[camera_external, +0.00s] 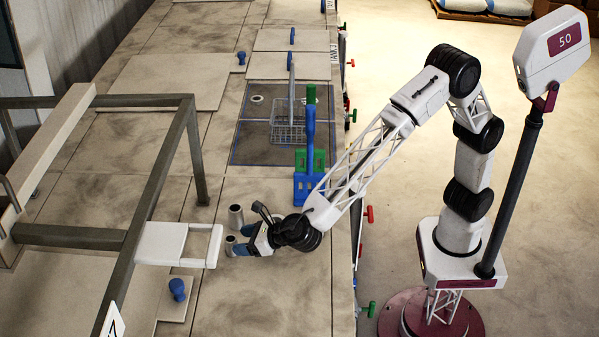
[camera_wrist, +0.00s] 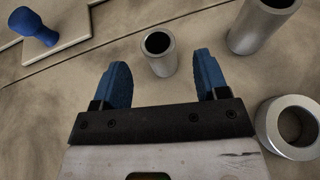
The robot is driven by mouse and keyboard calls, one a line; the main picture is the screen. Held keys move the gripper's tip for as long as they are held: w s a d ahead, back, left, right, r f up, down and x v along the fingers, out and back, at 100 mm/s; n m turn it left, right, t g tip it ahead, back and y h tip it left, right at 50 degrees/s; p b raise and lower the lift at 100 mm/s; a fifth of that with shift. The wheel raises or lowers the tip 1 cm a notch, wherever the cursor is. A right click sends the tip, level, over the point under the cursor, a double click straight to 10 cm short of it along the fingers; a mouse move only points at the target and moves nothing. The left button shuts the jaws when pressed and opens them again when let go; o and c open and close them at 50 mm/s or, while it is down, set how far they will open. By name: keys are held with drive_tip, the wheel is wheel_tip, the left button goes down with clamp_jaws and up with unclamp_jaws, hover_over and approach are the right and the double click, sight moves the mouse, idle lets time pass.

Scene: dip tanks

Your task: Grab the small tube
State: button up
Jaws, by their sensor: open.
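The small tube (camera_wrist: 159,55) is a short grey metal cylinder with a dark open top. In the wrist view it stands upright just beyond and between the fingertips of my gripper (camera_wrist: 161,72). My gripper is open, with its two blue fingers spread wider than the tube and nothing held between them. In the outside view my gripper (camera_external: 240,249) is low over the tank top, with the small tube (camera_external: 230,241) at its fingertips. Whether a finger touches the tube cannot be told.
A taller tube (camera_wrist: 262,25) stands upright to the right of the small one. A wide, thick-walled ring-like tube (camera_wrist: 290,128) is beside my right finger. A blue knob (camera_wrist: 34,27) sits on a lid at left. A blue and green rack (camera_external: 310,165) stands behind my gripper.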

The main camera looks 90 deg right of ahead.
sight(231, 243)
drive_tip(key=shift+x, duration=2.35)
drive_tip(key=shift+s+f, duration=0.1)
drive_tip(key=shift+f, duration=0.1)
drive_tip(key=c, duration=1)
drive_tip(key=shift+r, duration=0.15)
drive_tip(key=shift+r, duration=1.4)
drive_tip(key=shift+s+d+r, duration=0.1)
drive_tip(key=shift+s+r, duration=0.1)
drive_tip(key=shift+r, duration=0.1)
drive_tip(key=s+d, duration=0.2)
drive_tip(key=s, duration=0.2)
drive_tip(key=s+d+r, duration=0.1)
drive_tip(key=s+d, duration=0.1)
drive_tip(key=s, duration=0.3)
drive_tip(key=s+d, duration=0.3)
drive_tip(key=s, duration=0.2)
drive_tip(key=shift+r, duration=0.15)
drive_tip(key=shift+w, duration=0.1)
